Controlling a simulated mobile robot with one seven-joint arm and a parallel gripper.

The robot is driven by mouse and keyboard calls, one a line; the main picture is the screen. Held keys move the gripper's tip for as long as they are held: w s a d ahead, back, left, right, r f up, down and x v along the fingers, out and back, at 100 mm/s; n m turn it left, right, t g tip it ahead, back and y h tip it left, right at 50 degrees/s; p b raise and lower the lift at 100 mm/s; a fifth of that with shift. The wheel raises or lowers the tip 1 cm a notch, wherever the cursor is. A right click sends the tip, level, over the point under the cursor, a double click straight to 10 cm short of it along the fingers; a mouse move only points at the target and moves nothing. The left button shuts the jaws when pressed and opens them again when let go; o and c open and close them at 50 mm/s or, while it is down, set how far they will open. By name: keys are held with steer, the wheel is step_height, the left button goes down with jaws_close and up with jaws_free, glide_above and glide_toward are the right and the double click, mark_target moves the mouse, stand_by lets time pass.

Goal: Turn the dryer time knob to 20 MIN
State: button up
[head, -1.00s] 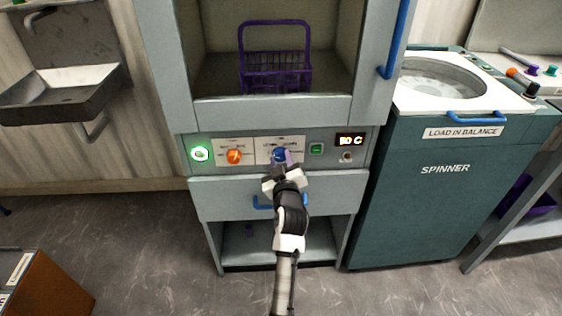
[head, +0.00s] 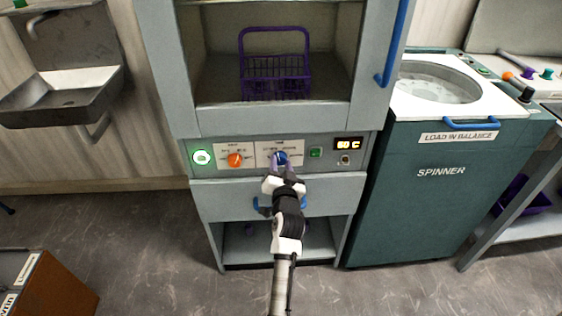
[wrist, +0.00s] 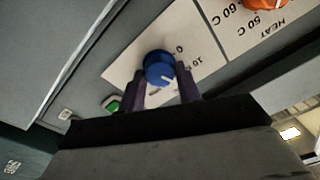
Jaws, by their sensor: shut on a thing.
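The blue time knob (head: 280,158) is on the white plate of the dryer's control panel (head: 205,140). It also shows in the wrist view (wrist: 158,66). My gripper (head: 281,165) reaches it from the front, and its purple fingers (wrist: 163,87) are shut on the knob's sides. The wrist view shows a white pointer mark on the knob's lower right part. The labels "0" and "10" show beside the knob; the label the pointer faces is not clear, and the fingers hide part of the scale.
The orange heat knob (head: 236,160) is left of the time knob. A blue drawer handle (head: 257,204) is below. A purple basket (head: 275,90) stands in the dryer.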

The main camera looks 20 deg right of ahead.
steer(key=m+p, duration=0.4)
steer(key=m, duration=0.1)
steer(key=shift+r+m, duration=0.1)
steer(key=shift+m, duration=0.3)
steer(key=shift+m+h+p, duration=0.3)
steer(key=shift+m+p, duration=0.95)
steer(key=shift+m, duration=0.65)
steer(key=o, duration=1)
steer(key=shift+c, duration=0.2)
steer(key=shift+s+f, duration=0.2)
